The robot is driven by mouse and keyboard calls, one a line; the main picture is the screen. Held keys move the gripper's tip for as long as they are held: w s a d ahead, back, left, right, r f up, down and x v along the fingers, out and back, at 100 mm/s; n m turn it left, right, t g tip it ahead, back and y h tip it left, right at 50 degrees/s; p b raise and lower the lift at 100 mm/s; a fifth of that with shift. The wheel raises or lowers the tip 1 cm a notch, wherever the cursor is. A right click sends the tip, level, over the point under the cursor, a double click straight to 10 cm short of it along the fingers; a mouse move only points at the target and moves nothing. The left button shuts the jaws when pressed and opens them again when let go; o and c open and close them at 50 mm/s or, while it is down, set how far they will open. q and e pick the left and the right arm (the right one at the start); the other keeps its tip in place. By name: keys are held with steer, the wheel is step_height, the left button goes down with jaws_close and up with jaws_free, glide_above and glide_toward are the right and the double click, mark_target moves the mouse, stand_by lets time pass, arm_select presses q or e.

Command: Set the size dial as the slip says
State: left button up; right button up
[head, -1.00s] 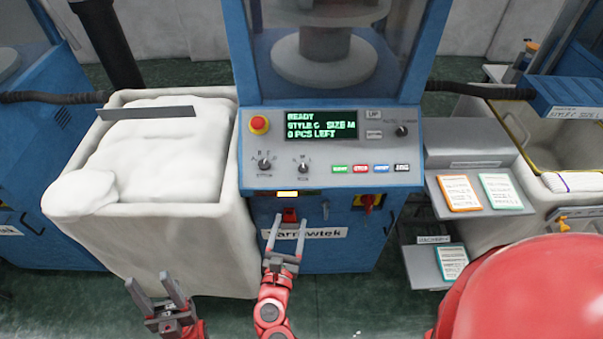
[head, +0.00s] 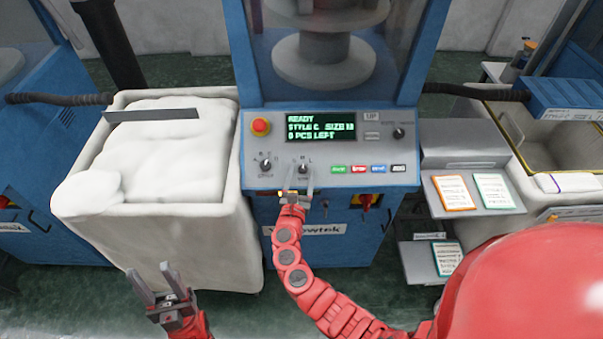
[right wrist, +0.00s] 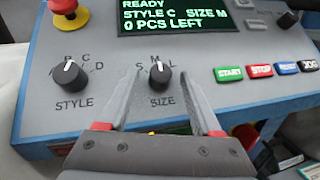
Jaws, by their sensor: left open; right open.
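The black size dial (right wrist: 160,80) has a white pointer toward the M, between S and L, in the right wrist view; it is small in the head view (head: 303,168). My right gripper (right wrist: 161,76) is open, its fingers on either side of the dial; I cannot tell whether they touch it. It also shows below the dial in the head view (head: 298,183). The screen (right wrist: 175,15) reads READY, STYLE C, SIZE M, 0 PCS LEFT. My left gripper (head: 151,276) is open and empty, low on the left. I cannot tell which paper is the slip.
The style dial (right wrist: 70,75) is left of the size dial, with a red stop knob (right wrist: 65,8) above. START (right wrist: 229,73), STOP and other buttons lie right. Cards with orange (head: 453,192) and green (head: 494,190) borders sit on a right-hand shelf, text unreadable. A white bin (head: 170,230) stands left.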

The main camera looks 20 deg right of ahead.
jaws_close()
stand_by(0.4)
steer(key=shift+w+m+h, duration=0.1)
steer(key=shift+m+h, duration=0.3)
steer(key=m+g+h, duration=0.1)
steer(key=m, duration=0.1)
steer(key=m+g+h+b, duration=0.1)
steer(key=m+g, duration=0.1)
steer(key=m+g+h+b, duration=0.1)
steer(key=m, duration=0.1)
steer(key=shift+w+a+r+g, duration=0.1)
steer(key=shift+w+a+g, duration=0.2)
steer(key=shift+a, duration=0.05)
steer(key=shift+w+r+m+g+h+b, duration=0.1)
steer(key=shift+m+g+h+b, duration=0.25)
steer(key=shift+m+g, duration=0.65)
steer(key=shift+w+m+g+h+b, duration=0.1)
steer(key=shift+m+g+h+b, duration=0.25)
steer(key=shift+m+g, duration=0.65)
steer(key=shift+m, duration=0.4)
